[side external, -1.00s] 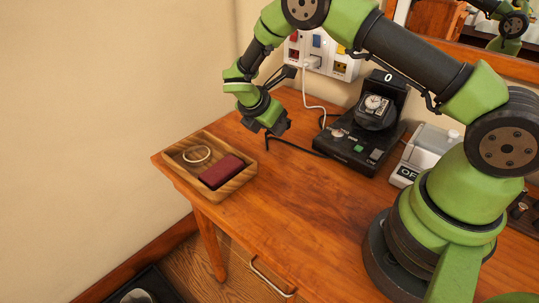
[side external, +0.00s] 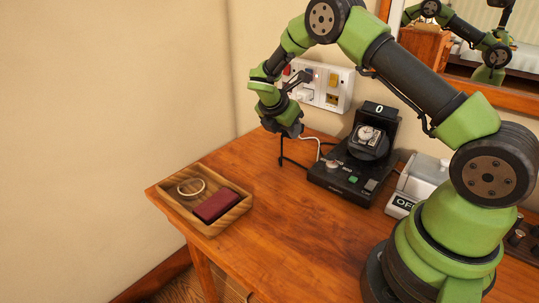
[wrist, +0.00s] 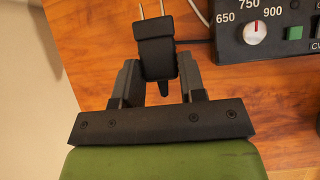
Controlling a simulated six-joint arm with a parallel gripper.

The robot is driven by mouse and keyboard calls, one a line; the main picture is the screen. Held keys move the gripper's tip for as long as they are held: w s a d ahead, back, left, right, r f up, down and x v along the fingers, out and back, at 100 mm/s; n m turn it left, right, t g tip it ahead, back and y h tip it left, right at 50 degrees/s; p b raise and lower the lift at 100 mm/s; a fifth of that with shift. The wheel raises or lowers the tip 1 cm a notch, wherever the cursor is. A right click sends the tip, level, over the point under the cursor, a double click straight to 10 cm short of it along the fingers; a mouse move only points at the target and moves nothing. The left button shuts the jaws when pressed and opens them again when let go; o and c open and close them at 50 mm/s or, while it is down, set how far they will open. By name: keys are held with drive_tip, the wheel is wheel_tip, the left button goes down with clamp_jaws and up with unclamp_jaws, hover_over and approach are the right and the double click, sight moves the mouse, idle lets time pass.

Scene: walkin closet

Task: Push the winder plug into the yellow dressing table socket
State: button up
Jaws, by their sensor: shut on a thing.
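My gripper (side external: 290,132) is above the back of the wooden tabletop, in front of and below the wall socket panel. In the wrist view my gripper (wrist: 160,82) is shut on the black winder plug (wrist: 155,47), whose two metal prongs point away from the gripper. The plug is apart from any socket. Yellow sockets (side external: 333,81) are at the right of the white panel (side external: 345,92). The black watch winder (side external: 350,180) holds a watch and shows 0. A black cord (side external: 283,158) hangs from the gripper area toward the winder.
A white cord (side external: 318,146) runs down from the panel near my gripper. A wooden tray (side external: 233,214) with a ring-shaped band and a dark red box is at the front left. A grey-white device marked OFF (side external: 415,190) stands right of the winder. The tabletop between tray and winder is clear.

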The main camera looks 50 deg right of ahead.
sight(333, 80)
drive_tip(key=s+d+r, duration=0.1)
drive_tip(key=d, duration=0.5)
drive_tip(key=d+r, duration=0.2)
drive_tip(key=d, duration=0.4)
drive_tip(key=shift+s+d+r, duration=0.25)
drive_tip(key=shift+s+d, duration=0.1)
drive_tip(key=shift+d, duration=1.5)
idle(2.3)
drive_tip(key=o, duration=1.1)
